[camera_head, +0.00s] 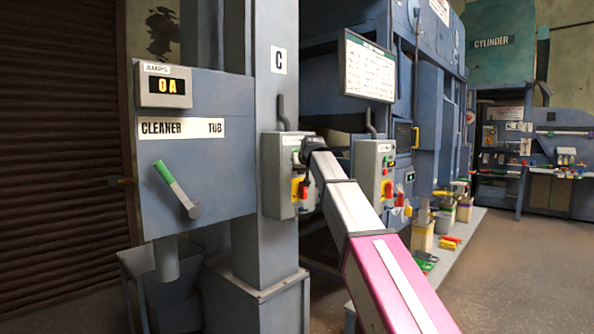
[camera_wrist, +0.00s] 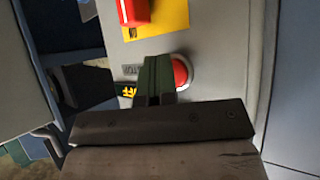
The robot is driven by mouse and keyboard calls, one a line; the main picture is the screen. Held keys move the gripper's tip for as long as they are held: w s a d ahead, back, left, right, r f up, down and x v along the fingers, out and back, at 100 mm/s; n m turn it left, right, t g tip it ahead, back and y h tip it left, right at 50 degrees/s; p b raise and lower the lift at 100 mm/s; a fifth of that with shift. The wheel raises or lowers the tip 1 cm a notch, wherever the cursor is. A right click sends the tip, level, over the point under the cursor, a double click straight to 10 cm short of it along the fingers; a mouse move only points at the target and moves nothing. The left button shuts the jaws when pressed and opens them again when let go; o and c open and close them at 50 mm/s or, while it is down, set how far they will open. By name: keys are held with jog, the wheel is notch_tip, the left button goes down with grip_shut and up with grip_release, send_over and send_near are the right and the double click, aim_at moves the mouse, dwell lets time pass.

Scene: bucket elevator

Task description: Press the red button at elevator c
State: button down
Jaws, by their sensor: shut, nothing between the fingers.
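A grey control box (camera_head: 278,177) is mounted on the column marked C (camera_head: 278,60) in the head view. In the wrist view, the round red button (camera_wrist: 181,72) sits in a pale ring on the grey panel. My gripper (camera_wrist: 158,68) is shut and empty, its fingertips overlapping the button's left edge in the picture. I cannot tell whether they touch it.
A red switch handle (camera_wrist: 132,10) on a yellow plate (camera_wrist: 165,18) is close to the button. A second similar control box (camera_head: 370,168) stands to the right of my arm. A blue cleaner tub cabinet (camera_head: 195,140) with a green-handled lever (camera_head: 175,187) is at left. Open floor lies at right.

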jog(key=shift+s+d, duration=0.45)
jog(key=shift+d, duration=0.15)
jog(key=s+d, duration=0.1)
jog(key=d, duration=0.1)
jog(key=s+d, duration=0.2)
dwell(0.5)
dwell(0.4)
